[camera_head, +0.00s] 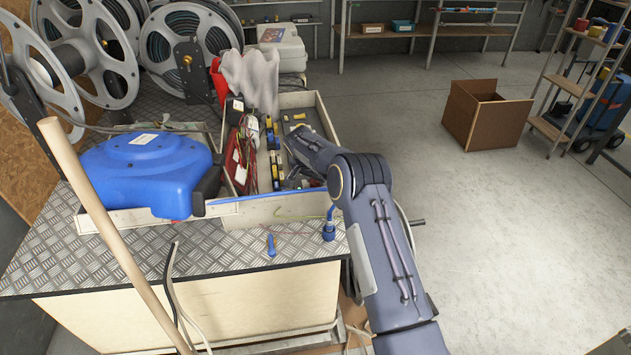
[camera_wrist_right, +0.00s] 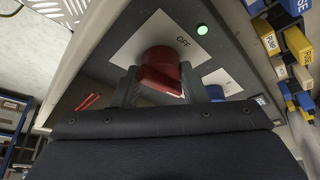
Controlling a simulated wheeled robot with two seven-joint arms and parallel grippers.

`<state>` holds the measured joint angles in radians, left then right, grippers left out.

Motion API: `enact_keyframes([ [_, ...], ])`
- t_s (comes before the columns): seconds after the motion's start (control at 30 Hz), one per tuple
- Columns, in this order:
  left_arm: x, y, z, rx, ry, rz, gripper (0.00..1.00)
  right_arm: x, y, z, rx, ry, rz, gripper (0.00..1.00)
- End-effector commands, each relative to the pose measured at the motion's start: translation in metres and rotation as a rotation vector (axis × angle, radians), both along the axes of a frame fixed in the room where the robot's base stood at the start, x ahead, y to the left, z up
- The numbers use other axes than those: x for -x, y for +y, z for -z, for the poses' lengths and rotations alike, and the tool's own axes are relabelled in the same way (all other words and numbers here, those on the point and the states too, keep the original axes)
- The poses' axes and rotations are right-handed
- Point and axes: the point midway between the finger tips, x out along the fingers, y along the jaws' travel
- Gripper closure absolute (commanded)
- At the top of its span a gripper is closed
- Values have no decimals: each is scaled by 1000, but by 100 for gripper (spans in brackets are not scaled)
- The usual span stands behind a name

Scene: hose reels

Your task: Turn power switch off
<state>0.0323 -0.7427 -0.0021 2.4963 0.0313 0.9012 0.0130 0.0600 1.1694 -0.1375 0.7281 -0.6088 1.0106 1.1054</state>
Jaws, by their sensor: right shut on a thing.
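The power switch is a red rotary knob (camera_wrist_right: 160,72) on a grey panel (camera_wrist_right: 92,62), seen in the right wrist view. A white plate (camera_wrist_right: 135,50) behind it carries the word OFF above and to the right of the knob. My right gripper (camera_wrist_right: 158,82) has one dark finger on each side of the knob and is shut on it. A small green light (camera_wrist_right: 202,29) is lit beside the plate. In the head view my right gripper (camera_head: 297,142) reaches into the open white box; its fingertips and the knob are hidden there. My left gripper is not in view.
Yellow and blue labelled blocks (camera_wrist_right: 298,45) sit close to the gripper's right in the wrist view. The white box (camera_head: 285,208) also holds red pouches and wires. A blue case (camera_head: 145,165) lies to its left. A wooden pole (camera_head: 105,215) crosses the left foreground.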

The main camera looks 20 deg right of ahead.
Motion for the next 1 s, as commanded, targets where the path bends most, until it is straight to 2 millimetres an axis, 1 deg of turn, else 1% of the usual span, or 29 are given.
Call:
enact_keyframes([
  [0.03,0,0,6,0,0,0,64,-1,1,1,0,-5,-29,84],
  [0.17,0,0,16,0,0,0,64,-1,0,2,-1,-6,-118,84],
  [0.4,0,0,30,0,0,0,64,0,-1,0,0,-8,-335,84],
  [0.7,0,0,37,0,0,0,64,1,-2,-1,-2,-9,-619,84],
  [1.0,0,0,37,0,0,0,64,1,-4,-2,-2,-10,-903,84],
])
